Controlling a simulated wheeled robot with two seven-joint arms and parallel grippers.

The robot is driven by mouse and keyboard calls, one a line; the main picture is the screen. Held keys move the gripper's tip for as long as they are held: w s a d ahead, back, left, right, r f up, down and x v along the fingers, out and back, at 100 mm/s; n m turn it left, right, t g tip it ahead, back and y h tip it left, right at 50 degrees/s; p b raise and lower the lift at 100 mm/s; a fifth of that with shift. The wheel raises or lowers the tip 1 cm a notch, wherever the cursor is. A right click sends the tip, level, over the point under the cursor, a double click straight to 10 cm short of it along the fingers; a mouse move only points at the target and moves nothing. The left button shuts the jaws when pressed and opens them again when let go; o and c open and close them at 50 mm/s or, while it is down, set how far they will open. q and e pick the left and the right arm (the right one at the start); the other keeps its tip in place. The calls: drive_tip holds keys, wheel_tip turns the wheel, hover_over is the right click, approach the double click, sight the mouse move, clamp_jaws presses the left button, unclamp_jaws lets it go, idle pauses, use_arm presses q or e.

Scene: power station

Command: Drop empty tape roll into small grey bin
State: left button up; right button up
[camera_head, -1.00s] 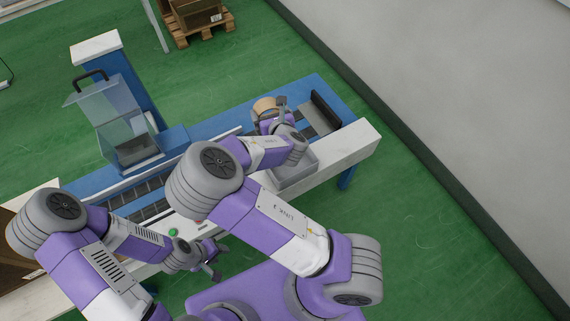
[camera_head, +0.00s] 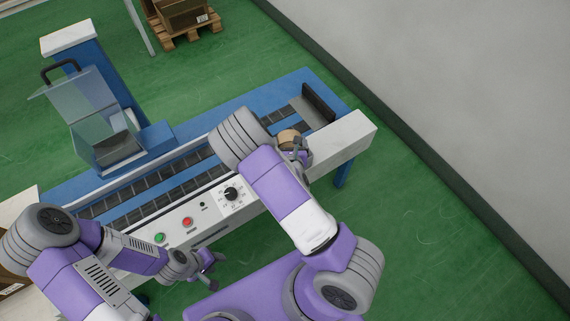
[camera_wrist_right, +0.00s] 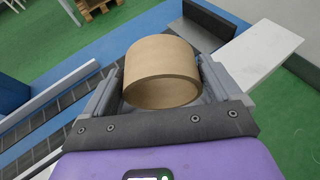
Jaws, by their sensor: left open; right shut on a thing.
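The empty tape roll (camera_head: 288,139) is a tan cardboard ring. My right gripper (camera_head: 299,147) is shut on it above the near side of the conveyor table. In the right wrist view the roll (camera_wrist_right: 163,92) sits between the two grey fingers. The small grey bin is not visible now; my right arm covers the part of the table front where it showed earlier. My left gripper (camera_head: 208,268) is open and empty, low in front of the table's control panel.
The blue conveyor table (camera_head: 293,82) has a white front ledge (camera_head: 345,138) and a panel with a dial (camera_head: 231,194). A dark end stop (camera_head: 319,102) stands at its right end. A clear-covered box (camera_head: 95,112) stands at the left. Green floor is clear at the right.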

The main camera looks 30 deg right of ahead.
wheel_tip(320, 180, down, 2)
drive_tip(key=shift+f+b, duration=0.1)
drive_tip(key=shift+b, duration=0.5)
drive_tip(key=o, duration=0.7)
drive_tip(key=p+v, duration=0.2)
drive_tip(key=v, duration=0.5)
drive_tip(key=shift+s+r+p, duration=0.25)
drive_tip(key=shift+p, duration=0.15)
drive_tip(key=shift+a, duration=0.1)
